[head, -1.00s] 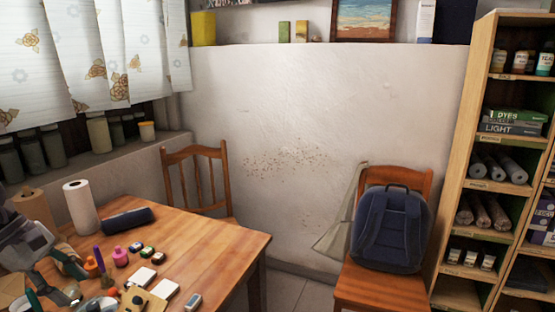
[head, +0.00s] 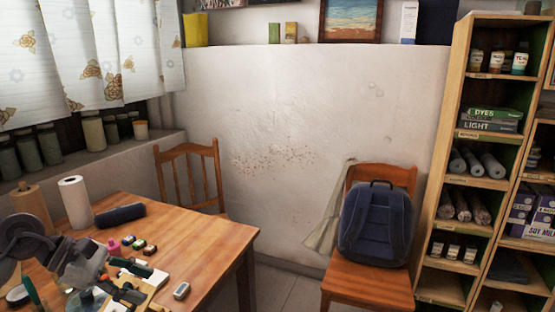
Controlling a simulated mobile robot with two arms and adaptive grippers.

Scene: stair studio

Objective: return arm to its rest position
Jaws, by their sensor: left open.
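My left gripper (head: 143,282) is over the near left part of the wooden table (head: 190,235). It comes in from the left edge, with its grey body (head: 82,266) behind dark fingers. The fingers are spread apart, and nothing shows held between them. Below them lie a light wooden board and small items, partly hidden by the gripper. I cannot tell whether the fingers touch any of these. My right gripper is not in view.
A paper towel roll (head: 76,203), a dark rolled case (head: 121,215), a pink bottle (head: 114,246) and a grey block (head: 181,291) are on the table. Its right part is bare. A chair (head: 190,180) stands behind; another holds a backpack (head: 376,225) beside shelves (head: 437,200).

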